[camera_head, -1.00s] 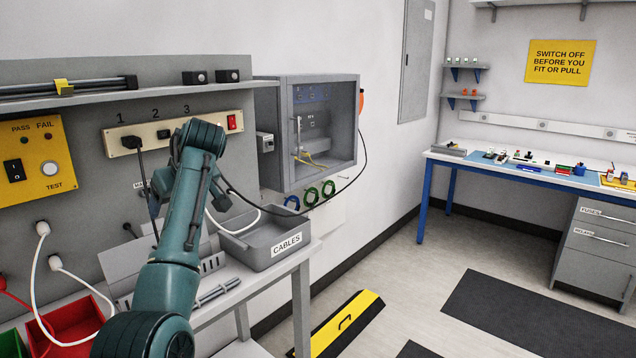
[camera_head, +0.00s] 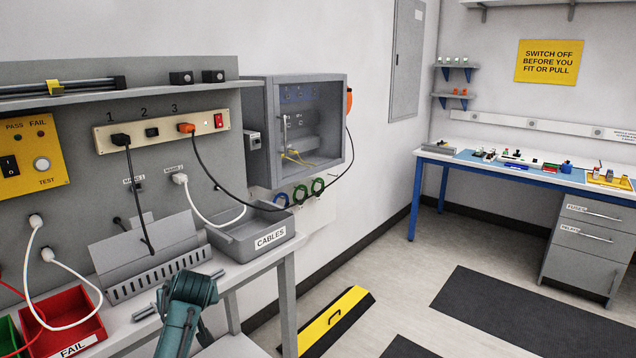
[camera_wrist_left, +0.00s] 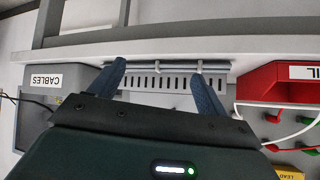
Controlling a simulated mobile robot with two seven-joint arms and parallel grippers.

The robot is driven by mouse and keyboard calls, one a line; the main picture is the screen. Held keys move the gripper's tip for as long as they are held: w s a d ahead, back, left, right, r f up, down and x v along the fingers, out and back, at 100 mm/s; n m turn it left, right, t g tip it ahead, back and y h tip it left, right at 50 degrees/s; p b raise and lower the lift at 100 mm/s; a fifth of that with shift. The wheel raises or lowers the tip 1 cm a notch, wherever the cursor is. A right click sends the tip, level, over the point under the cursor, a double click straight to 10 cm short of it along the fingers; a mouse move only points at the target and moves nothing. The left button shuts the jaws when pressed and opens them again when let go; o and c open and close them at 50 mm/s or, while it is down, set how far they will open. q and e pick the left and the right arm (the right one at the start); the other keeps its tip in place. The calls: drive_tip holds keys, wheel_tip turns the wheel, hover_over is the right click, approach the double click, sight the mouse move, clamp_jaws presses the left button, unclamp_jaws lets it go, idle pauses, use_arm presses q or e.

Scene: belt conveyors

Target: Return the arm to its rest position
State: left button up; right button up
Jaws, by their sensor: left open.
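My left arm (camera_head: 187,308) shows low in the head view, in front of the bench edge. Its gripper is not visible there. In the left wrist view my left gripper (camera_wrist_left: 161,82) has its two dark fingers spread with nothing held between them. Beyond the fingers are a slotted grey holder (camera_wrist_left: 160,82) and the bench edge. My right gripper is in neither view.
The socket strip (camera_head: 160,131) holds a black plug (camera_head: 121,140) in socket 1 and an orange plug (camera_head: 186,128) in socket 3. The grey CABLES tray (camera_head: 285,236) and red FAIL bin (camera_head: 92,330) stand on the bench. A yellow-black floor ramp (camera_head: 335,318) lies right of it.

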use_arm(q)
drive_tip(key=s+d+f+m+t+h, duration=0.2)
drive_tip(key=s+d+f+m+h, duration=0.25)
drive_tip(key=s+f, duration=1.05)
drive_tip(key=s+d+m+h, duration=0.1)
drive_tip(key=s+d+h, duration=0.1)
drive_tip(key=s+d, duration=0.3)
drive_tip(key=s+d+m+h, duration=0.2)
drive_tip(key=s+d, duration=0.2)
drive_tip(key=s, duration=1)
drive_tip(key=shift+s+d+f+t, duration=0.2)
drive_tip(key=shift+d+f+t, duration=0.15)
drive_tip(key=shift+f, duration=0.1)
